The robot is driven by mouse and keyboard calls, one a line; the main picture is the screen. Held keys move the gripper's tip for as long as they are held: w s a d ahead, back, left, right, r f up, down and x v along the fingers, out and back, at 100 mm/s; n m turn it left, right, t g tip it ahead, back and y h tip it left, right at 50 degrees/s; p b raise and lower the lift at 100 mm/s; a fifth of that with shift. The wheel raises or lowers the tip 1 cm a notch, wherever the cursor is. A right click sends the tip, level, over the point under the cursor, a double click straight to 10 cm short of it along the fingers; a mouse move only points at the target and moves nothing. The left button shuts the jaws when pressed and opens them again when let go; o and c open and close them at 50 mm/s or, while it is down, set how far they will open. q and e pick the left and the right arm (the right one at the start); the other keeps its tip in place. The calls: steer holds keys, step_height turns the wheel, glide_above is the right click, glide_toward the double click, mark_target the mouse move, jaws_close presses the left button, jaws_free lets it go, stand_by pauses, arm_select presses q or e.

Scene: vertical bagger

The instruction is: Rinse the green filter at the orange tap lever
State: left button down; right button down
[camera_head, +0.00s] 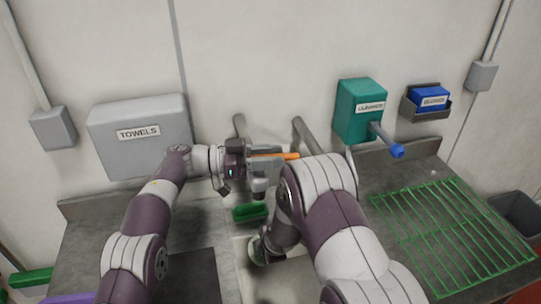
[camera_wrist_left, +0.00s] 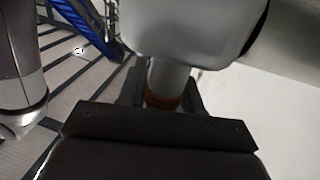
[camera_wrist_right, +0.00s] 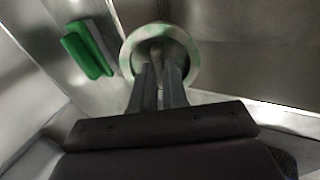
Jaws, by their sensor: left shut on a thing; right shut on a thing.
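The orange tap lever (camera_head: 289,155) sticks out to the right from the grey tap (camera_head: 262,172) over the sink. My left gripper (camera_head: 248,158) is at the tap and shut on the lever; its jaws close around an orange-brown part (camera_wrist_left: 163,101) in the left wrist view. The round green filter (camera_wrist_right: 161,55), with a pale green mottled rim, is at the fingertips of my right gripper (camera_wrist_right: 160,82), which is shut on it. In the head view the filter (camera_head: 262,251) shows low in the sink, partly hidden by my right arm. Whether water runs cannot be told.
A teal cleanser dispenser (camera_head: 358,108) with a blue-tipped arm hangs on the wall. A green wire rack (camera_head: 455,235) covers the right counter. A towels box (camera_head: 140,135) hangs left.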

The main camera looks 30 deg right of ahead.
arm_select(q)
steer(key=shift+r, duration=0.1)
steer(key=c, duration=1)
jaws_free()
steer(key=shift+o, duration=0.2)
steer(key=v, duration=1.2)
steer(key=shift+w, duration=0.1)
